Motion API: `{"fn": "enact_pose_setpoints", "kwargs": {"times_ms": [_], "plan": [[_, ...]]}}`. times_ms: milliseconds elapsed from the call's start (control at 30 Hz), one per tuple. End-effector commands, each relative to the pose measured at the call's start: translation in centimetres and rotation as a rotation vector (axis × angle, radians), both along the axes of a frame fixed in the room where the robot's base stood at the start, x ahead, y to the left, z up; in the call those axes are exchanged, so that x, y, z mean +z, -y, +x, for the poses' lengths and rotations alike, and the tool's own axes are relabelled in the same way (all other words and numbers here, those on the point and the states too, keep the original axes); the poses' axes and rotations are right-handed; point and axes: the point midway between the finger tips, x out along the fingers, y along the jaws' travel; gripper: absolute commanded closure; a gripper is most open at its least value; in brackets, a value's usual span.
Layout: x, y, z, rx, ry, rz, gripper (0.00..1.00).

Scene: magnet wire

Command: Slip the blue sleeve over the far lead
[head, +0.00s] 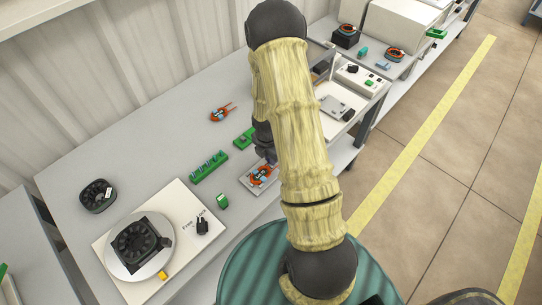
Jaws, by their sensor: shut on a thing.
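My gripper (271,158) points down just above a copper-orange coil (260,177) with blue bits on it. The coil lies on a small grey plate (247,181) near the bench's front edge. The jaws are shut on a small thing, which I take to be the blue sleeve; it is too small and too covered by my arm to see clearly. The coil's leads, including the far lead, cannot be told apart here. Whether the sleeve touches a lead cannot be seen.
A green rack (209,167) with several small blue and white pieces lies left of the plate. A white board (118,238) with a black fan-like part is at left.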

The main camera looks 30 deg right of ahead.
Motion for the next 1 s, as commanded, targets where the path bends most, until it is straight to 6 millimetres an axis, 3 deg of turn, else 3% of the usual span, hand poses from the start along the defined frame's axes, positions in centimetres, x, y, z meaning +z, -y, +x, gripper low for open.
{"fn": "enact_pose_setpoints", "kwargs": {"times_ms": [300,333,433,467,833,1000], "plan": [[0.0,-0.1,0.0,0.000,0.000,0.000,1.00],[0.0,-0.1,0.0,0.000,0.000,0.000,0.83],[0.0,-0.1,0.0,0.000,0.000,0.000,0.63],[0.0,-0.1,-0.1,0.000,0.000,0.000,0.61],[0.0,-0.1,-0.1,0.000,-0.002,0.000,0.61],[1.0,-0.2,-0.1,0.001,-0.002,0.000,0.61]]}}
